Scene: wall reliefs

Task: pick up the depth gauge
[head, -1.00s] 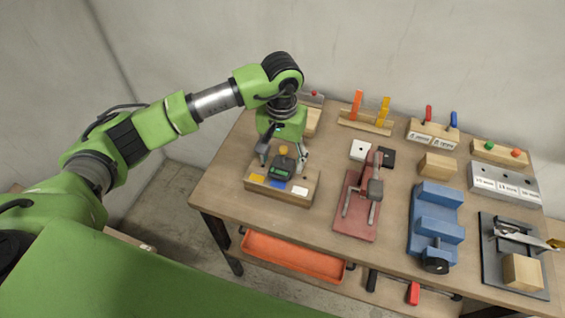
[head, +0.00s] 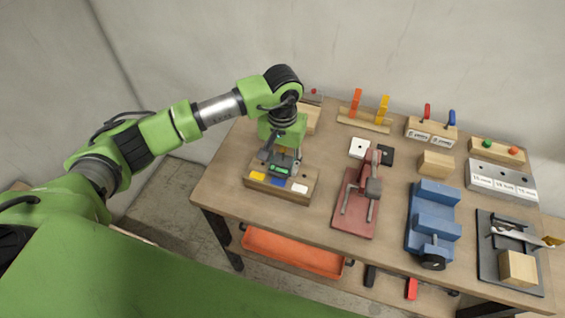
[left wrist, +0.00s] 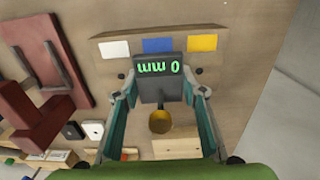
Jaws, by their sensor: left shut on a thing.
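The depth gauge (left wrist: 158,79) is a dark grey block with a green lit display reading "0 mm" and a round brass knob, seen in the left wrist view. In the head view the gauge (head: 280,166) sits at the wooden block (head: 252,184) with yellow, blue and white labels. My left gripper (head: 284,161) comes down over it from above. In the left wrist view the left gripper's fingers (left wrist: 160,92) are on both sides of the gauge and shut on it. Whether the gauge still touches the block is hard to tell. My right gripper is not in view.
A red clamp stand (head: 357,205) stands to the right on the workbench (head: 310,225). An orange tray (head: 292,252) lies below the top.

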